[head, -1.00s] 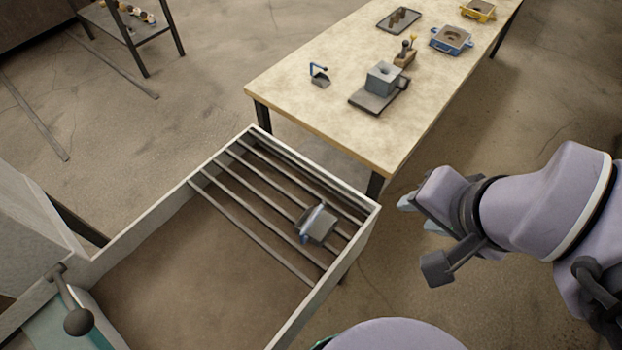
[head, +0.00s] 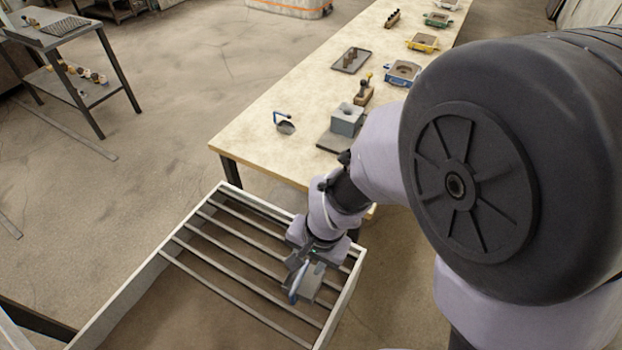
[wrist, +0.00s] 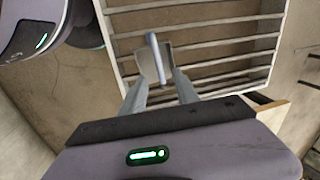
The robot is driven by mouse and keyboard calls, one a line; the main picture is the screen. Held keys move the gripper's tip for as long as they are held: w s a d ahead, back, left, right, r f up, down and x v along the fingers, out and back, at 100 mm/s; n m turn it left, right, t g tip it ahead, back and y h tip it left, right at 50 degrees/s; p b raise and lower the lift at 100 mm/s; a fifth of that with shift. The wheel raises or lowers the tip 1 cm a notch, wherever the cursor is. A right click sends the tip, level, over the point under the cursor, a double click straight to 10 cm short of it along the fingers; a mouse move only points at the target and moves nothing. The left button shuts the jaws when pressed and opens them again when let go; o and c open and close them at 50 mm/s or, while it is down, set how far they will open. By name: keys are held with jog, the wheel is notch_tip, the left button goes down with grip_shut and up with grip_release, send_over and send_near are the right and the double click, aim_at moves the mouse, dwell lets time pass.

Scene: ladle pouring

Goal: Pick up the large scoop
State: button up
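The large scoop (head: 307,287), grey with a blue-grey handle, rests on the metal bars inside the wooden-walled frame, near its right end. My gripper (head: 301,266) is right above it and partly hides it. In the wrist view the scoop's handle (wrist: 156,58) stands lengthwise between the lines of my two open fingers (wrist: 160,77). The fingers are spread either side of it, with a gap showing; whether they reach down to the handle's height I cannot tell. A smaller scoop (head: 285,127) with a blue handle lies on the table.
The frame's pale walls (head: 340,312) and parallel bars (head: 232,275) surround the scoop. The long table (head: 262,148) behind holds a grey block mould (head: 346,120), a dark tray (head: 351,60) and coloured boxes. A shelf stand (head: 85,85) is at the left.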

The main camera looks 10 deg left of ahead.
aim_at(303, 272)
jog(key=f+b, duration=0.2)
jog(key=f, duration=0.1)
jog(key=a+f+b, duration=0.1)
jog(key=f+b, duration=0.1)
jog(key=f, duration=0.2)
jog(key=shift+w+a+f, duration=0.1)
jog(key=shift+a, duration=0.1)
jog(key=shift+r, duration=0.2)
grip_shut()
dwell(0.8)
